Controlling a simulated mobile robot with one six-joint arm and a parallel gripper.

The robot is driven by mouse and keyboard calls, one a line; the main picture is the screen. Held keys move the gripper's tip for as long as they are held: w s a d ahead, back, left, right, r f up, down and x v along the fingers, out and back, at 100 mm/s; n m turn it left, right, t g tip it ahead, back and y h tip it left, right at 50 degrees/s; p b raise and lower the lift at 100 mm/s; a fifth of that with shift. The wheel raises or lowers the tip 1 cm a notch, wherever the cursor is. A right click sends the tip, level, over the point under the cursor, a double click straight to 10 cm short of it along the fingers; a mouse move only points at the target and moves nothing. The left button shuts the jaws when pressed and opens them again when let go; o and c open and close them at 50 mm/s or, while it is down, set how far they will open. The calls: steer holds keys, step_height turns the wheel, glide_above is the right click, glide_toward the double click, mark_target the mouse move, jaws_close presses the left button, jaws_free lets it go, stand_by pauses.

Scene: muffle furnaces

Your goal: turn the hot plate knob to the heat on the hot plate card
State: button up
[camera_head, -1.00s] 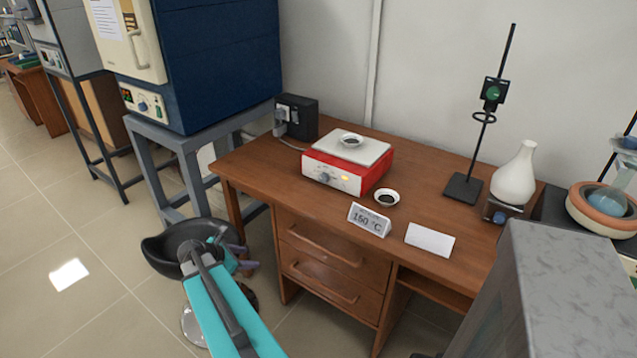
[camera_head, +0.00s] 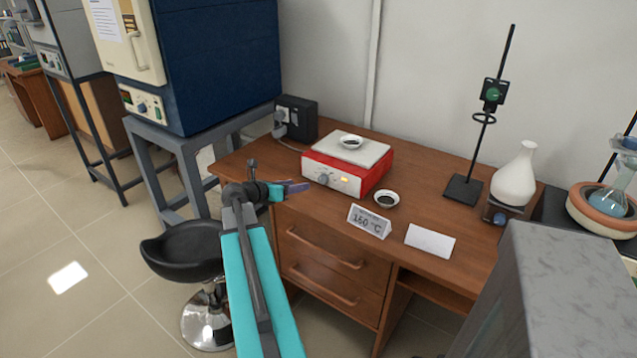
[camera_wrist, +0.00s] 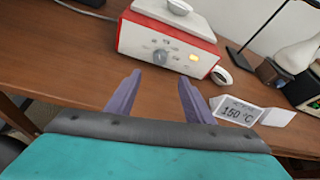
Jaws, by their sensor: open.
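The hot plate (camera_head: 347,166) is a red box with a white front and pale top, on the wooden desk. Its grey knob (camera_head: 323,179) is on the front panel, left of a lit yellow display; the knob also shows in the wrist view (camera_wrist: 160,57). The hot plate card (camera_head: 369,221) stands on the desk in front of it and reads 150 °C; it also shows in the wrist view (camera_wrist: 237,111). My gripper (camera_head: 300,187) is open and empty, a short way in front of the knob and apart from it. Its purple fingers (camera_wrist: 155,84) lie either side of the knob's line.
A small dish (camera_head: 350,142) sits on the hot plate and another dish (camera_head: 387,199) beside it. A white flask (camera_head: 515,175) stands further right.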

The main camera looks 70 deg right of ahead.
mark_target(322, 181)
steer(key=p+x, duration=0.1)
steer(key=x, duration=1.2)
steer(key=shift+s+d+f, duration=0.1)
steer(key=shift+d+f, duration=0.1)
steer(key=shift+d, duration=0.15)
steer(key=c, duration=1)
steer(key=shift+c, duration=0.2)
